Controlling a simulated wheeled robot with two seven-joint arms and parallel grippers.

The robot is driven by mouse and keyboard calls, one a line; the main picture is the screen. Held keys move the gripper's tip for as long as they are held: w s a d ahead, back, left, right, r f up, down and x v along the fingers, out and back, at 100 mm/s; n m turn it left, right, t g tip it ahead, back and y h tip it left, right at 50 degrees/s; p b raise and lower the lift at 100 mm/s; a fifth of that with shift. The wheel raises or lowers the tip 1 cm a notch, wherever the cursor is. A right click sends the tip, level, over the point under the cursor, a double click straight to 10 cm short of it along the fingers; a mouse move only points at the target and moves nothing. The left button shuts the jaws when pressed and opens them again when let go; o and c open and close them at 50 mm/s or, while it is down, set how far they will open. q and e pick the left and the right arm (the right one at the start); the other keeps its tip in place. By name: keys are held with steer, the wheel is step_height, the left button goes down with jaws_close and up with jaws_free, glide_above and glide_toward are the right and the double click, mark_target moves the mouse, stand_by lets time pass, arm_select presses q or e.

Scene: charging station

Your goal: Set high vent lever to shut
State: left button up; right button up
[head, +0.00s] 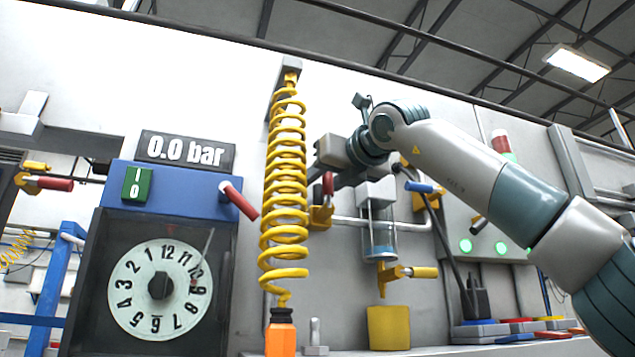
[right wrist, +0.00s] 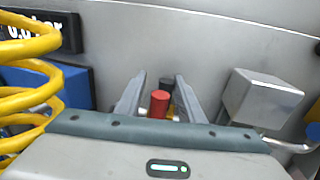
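A red-handled lever (head: 328,183) on a yellow valve body (head: 320,216) sits on the wall, right of the yellow coil. No label marks it as the high vent lever. Its handle points up. My right gripper (head: 338,184) reaches in at it from the right. In the right wrist view the red handle (right wrist: 159,103) stands between the two spread fingers (right wrist: 158,100), with a gap on each side. A dark piece shows behind the handle. The yellow valve body is mostly hidden in that view. My left gripper is not in view.
The yellow coiled hose (head: 285,190) hangs close left of the gripper. A blue-topped gauge panel (head: 190,188) reads 0.0 bar and has a red lever (head: 238,200). A clear cylinder (head: 380,232), blue handle (head: 420,187) and yellow handle (head: 418,272) are to the right.

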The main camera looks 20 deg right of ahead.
jaws_close()
